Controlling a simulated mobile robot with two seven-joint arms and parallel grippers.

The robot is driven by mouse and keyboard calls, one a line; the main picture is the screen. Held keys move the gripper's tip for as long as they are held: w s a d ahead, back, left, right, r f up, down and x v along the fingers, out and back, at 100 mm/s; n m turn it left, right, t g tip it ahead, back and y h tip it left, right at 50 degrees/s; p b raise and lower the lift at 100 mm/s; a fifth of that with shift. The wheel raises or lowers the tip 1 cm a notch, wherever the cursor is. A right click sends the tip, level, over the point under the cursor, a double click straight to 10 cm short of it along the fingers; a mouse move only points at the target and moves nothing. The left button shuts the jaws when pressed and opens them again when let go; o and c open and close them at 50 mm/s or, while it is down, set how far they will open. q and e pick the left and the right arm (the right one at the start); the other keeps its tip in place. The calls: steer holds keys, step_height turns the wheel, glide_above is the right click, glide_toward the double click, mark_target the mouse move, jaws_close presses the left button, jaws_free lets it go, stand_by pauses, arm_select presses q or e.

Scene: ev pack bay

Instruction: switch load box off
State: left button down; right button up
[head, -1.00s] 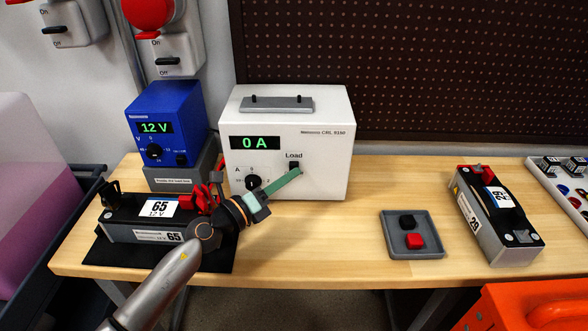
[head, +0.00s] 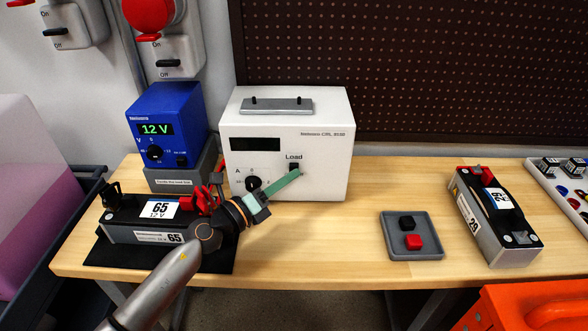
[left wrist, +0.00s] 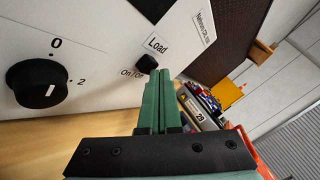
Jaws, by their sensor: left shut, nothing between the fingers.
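The white load box (head: 325,172) stands on the workbench, and its display (head: 255,144) is dark. Its black Load switch (head: 294,166) is on the front panel, right of the round knob (head: 253,183). My left gripper (head: 298,172) is shut and empty, with its green fingertips at the Load switch. In the left wrist view the fingertips (left wrist: 160,74) are right at the lower edge of the switch (left wrist: 147,63); I cannot tell whether they touch it. The right gripper is not in view.
A blue power supply (head: 160,120) showing 12 V stands left of the load box. Battery 65 (head: 120,228) with red and black clamps lies in front. A grey tray (head: 420,252) with a black and a red cap and battery 29 (head: 475,220) are at right.

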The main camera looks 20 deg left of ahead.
arm_select(q)
steer(key=s+d+p, duration=0.1)
steer(key=s+p, duration=0.1)
steer(key=s, duration=0.3)
steer(key=shift+s+d, duration=0.35)
steer(key=shift+s, duration=0.05)
stand_by(0.3)
